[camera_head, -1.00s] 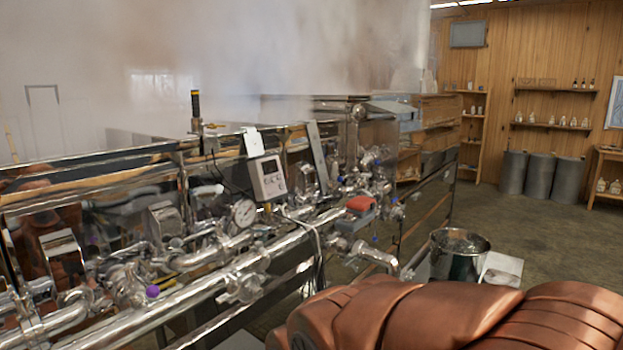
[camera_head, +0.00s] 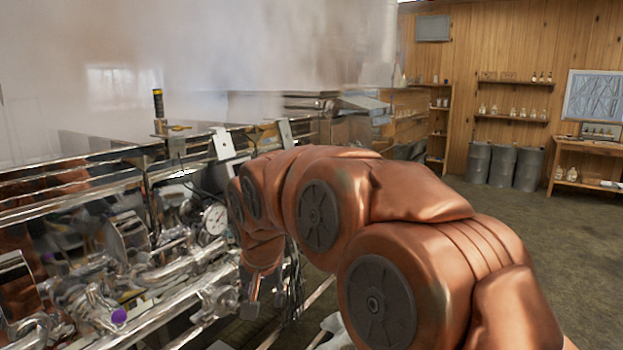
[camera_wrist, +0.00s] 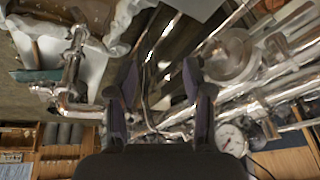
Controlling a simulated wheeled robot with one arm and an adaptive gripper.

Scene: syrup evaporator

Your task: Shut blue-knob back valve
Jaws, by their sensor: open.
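No blue knob can be made out in either view now; my copper arm covers the back part of the pipework in the head view. A purple knob (camera_head: 118,315) sits on the near pipes at lower left. My gripper (camera_wrist: 160,78) shows in the wrist view with two dark fingers apart and nothing seen between them. Beyond the fingers are shiny pipes (camera_wrist: 265,95). A pipe fitting (camera_wrist: 72,72) stands to the left of the fingers, apart from them. In the head view the end of my arm points down by the pipes, and the fingertips are hard to make out.
A round gauge (camera_head: 215,219) sits on the pipes left of my arm; it also shows in the wrist view (camera_wrist: 231,139). The steaming evaporator (camera_head: 90,150) stands behind the pipes. Grey barrels (camera_head: 502,165) stand by the far wall. The floor at right is open.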

